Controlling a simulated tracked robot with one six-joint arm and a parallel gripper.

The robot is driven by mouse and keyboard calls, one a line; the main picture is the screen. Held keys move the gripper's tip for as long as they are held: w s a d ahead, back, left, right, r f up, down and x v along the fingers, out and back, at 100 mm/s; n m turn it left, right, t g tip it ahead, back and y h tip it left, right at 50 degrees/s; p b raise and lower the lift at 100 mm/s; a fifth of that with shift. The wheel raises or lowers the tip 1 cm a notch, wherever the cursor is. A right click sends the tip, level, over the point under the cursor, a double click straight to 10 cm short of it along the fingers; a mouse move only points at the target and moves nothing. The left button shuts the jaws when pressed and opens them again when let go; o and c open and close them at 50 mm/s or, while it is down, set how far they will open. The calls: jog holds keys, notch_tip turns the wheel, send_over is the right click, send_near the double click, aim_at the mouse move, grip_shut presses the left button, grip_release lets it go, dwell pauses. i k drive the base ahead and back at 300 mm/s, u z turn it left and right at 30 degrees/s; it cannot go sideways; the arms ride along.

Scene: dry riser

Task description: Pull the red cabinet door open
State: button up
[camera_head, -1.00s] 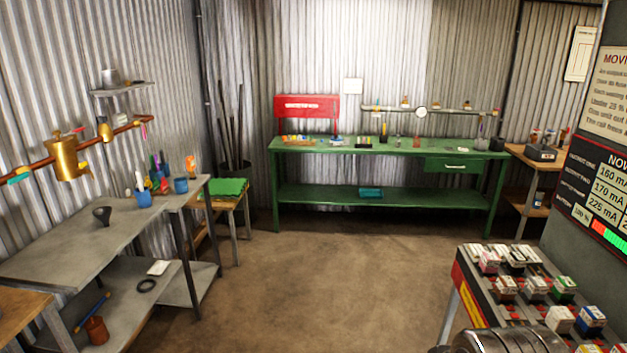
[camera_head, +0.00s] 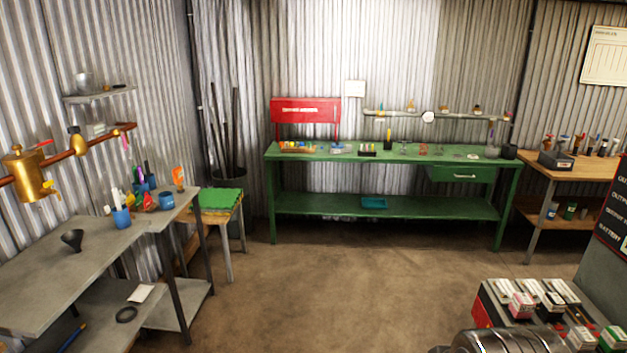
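The red cabinet (camera_head: 305,111) is on the far side of the room, above the back left of the green workbench (camera_head: 395,153). My gripper is not in view. A dark rounded metal part at the bottom edge, right of centre, seems to be mine. It is far from the cabinet.
Open brown floor (camera_head: 330,285) lies between me and the green workbench. Grey metal tables (camera_head: 70,245) line the left wall, with a green-topped stool (camera_head: 221,198) beyond them. A rack of small boxes (camera_head: 485,303) stands close at the lower right. A wooden bench (camera_head: 585,170) is at the far right.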

aim_at(287, 110)
jog(key=i, duration=3.85)
jog(key=u, duration=0.35)
